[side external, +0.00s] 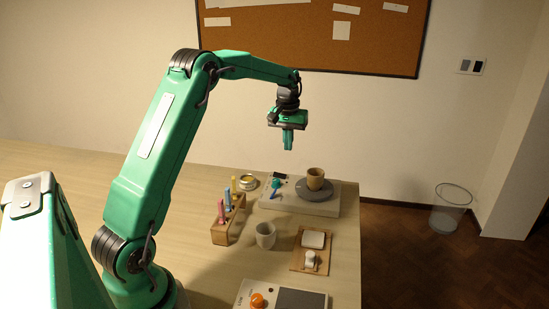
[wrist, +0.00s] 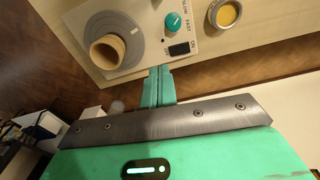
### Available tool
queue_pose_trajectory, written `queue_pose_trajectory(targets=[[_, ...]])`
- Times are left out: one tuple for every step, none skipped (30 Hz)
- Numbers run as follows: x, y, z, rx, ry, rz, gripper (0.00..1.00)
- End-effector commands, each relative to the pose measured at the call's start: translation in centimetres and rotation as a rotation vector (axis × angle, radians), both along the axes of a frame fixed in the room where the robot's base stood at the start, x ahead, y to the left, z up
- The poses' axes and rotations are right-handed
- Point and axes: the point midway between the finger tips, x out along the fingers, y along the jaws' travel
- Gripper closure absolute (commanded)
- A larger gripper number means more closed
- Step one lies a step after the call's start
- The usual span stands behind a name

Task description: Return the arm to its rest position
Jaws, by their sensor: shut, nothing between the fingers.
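My gripper (side external: 288,141) is green and points down, high above the table near its far right part. Its two fingers are together and hold nothing; they also show shut in the wrist view (wrist: 158,84). My arm is raised and bent over the table. Below the gripper, clearly apart from it, a tan cup (side external: 315,179) stands on the grey round plate (side external: 316,195) of a pale wheel unit. The same cup (wrist: 106,50) shows in the wrist view.
A wooden rack (side external: 228,232) holds several coloured tools. The air around the gripper is clear.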

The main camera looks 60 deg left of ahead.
Motion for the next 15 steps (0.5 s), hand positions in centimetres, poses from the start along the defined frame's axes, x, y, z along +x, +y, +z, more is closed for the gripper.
queue_pose_trajectory(targets=[[-0.4,-1.0,1.3,0.007,-0.014,-0.020,1.00],[-0.7,-1.6,1.8,0.010,-0.021,-0.032,1.00],[-1.1,-2.3,2.6,0.014,-0.030,-0.048,1.00],[-1.4,-2.9,3.2,0.017,-0.036,-0.060,1.00],[-1.7,-3.4,3.7,0.021,-0.042,-0.072,1.00],[-2.1,-4.1,4.4,0.025,-0.052,-0.088,1.00],[-2.5,-4.7,4.9,0.028,-0.059,-0.100,1.00],[-2.8,-5.2,5.4,0.031,-0.066,-0.111,1.00],[-3.3,-5.9,6.0,0.036,-0.074,-0.126,1.00],[-3.7,-6.4,6.5,0.038,-0.081,-0.139,1.00],[-4.1,-7.0,6.9,0.041,-0.088,-0.151,1.00],[-4.7,-7.6,7.5,0.046,-0.097,-0.166,1.00],[-5.1,-8.1,7.8,0.048,-0.104,-0.177,1.00],[-5.6,-8.7,8.3,0.052,-0.112,-0.189,1.00],[-6.2,-9.3,8.8,0.056,-0.120,-0.205,1.00]])
